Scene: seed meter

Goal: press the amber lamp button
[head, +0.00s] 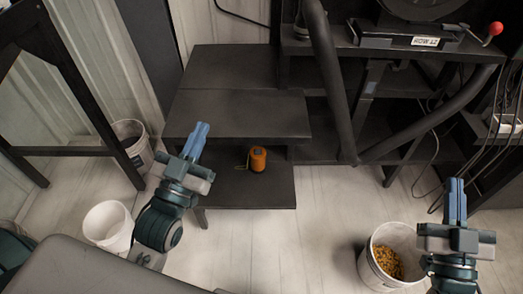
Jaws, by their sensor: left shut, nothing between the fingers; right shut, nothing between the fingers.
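I cannot make out an amber lamp button in the head view. A small orange object (258,159) with a thin cord loop at its left stands on the lower dark shelf; whether it bears a button is too small to tell. My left gripper (202,128) is shut and empty, and in the picture its blue fingers overlap the front left part of the upper dark shelf (245,112). My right gripper (456,184) is shut and empty at the lower right, its fingers pointing away from me.
A bucket of grain (366,272) stands on the floor left of my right gripper. An empty white bucket (107,222) and another bucket (131,140) stand at left near a black frame (85,90). Dark pipes (330,70), cables and a red-knobbed lever (495,28) are at upper right.

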